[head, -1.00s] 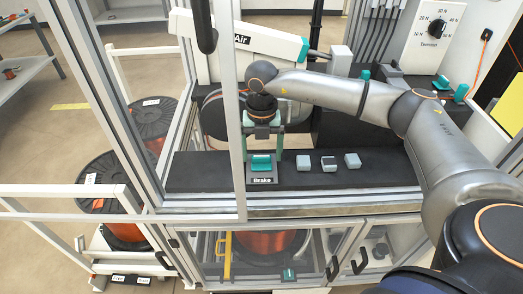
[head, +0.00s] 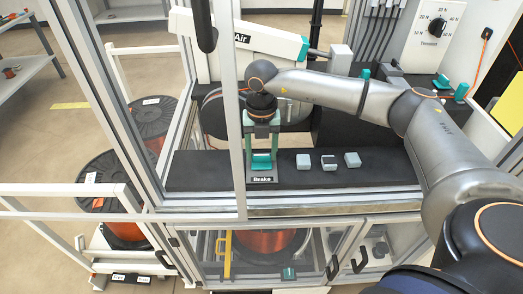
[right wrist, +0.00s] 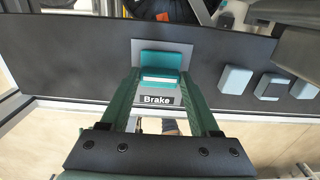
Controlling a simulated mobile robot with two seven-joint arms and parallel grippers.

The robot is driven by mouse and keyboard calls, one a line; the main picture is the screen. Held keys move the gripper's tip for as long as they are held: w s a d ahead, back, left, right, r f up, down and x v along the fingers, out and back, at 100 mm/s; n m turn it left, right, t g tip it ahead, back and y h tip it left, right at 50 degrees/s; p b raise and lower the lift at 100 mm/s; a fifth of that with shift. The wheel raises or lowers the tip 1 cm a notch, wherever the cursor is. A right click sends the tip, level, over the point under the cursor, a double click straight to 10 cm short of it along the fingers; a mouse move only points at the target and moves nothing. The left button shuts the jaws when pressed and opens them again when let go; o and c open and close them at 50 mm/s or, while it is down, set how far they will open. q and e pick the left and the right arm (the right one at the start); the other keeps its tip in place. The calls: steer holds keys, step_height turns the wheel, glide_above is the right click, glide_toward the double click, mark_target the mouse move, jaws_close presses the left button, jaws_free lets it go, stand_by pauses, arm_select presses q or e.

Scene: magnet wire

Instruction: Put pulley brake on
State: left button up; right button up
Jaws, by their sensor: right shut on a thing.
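The pulley brake is a teal block (head: 262,163) on a grey plate labelled "Brake" (head: 262,179), at the front edge of the black shelf. In the right wrist view the teal brake block (right wrist: 161,60) has a light stripe along its front, above the label (right wrist: 158,100). My right gripper (head: 262,154) reaches down from above with its two green fingers at either side of the block. It is shut on the brake block, which still sits at its plate. In the right wrist view my right gripper (right wrist: 160,75) spans the block's width. My left gripper is not in view.
Three small grey-teal blocks (head: 328,162) stand on the black shelf (head: 215,172) right of the brake. A cabinet frame post (head: 236,110) stands close on the left. A white "Air" unit (head: 262,42) is behind. A tension dial (head: 436,27) is at upper right.

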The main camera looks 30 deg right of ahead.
mark_target(261, 155)
steer(key=shift+n, duration=0.3)
steer(key=n+b, duration=0.1)
steer(key=n, duration=0.2)
steer(key=shift+n+b, duration=0.3)
steer(key=n+b, duration=0.1)
steer(key=n, duration=0.4)
steer(key=shift+b, duration=0.35)
steer(key=n+b, duration=0.1)
steer(key=n, duration=0.3)
steer(key=shift+n, duration=0.4)
steer(key=shift+r+n+b, duration=0.1)
steer(key=shift+n+b, duration=0.4)
steer(key=shift+n, duration=1.5)
steer(key=o, duration=1.4)
steer(key=shift+c, duration=0.2)
step_height(261, 155, up, 12)
steer(key=shift+r, duration=0.2)
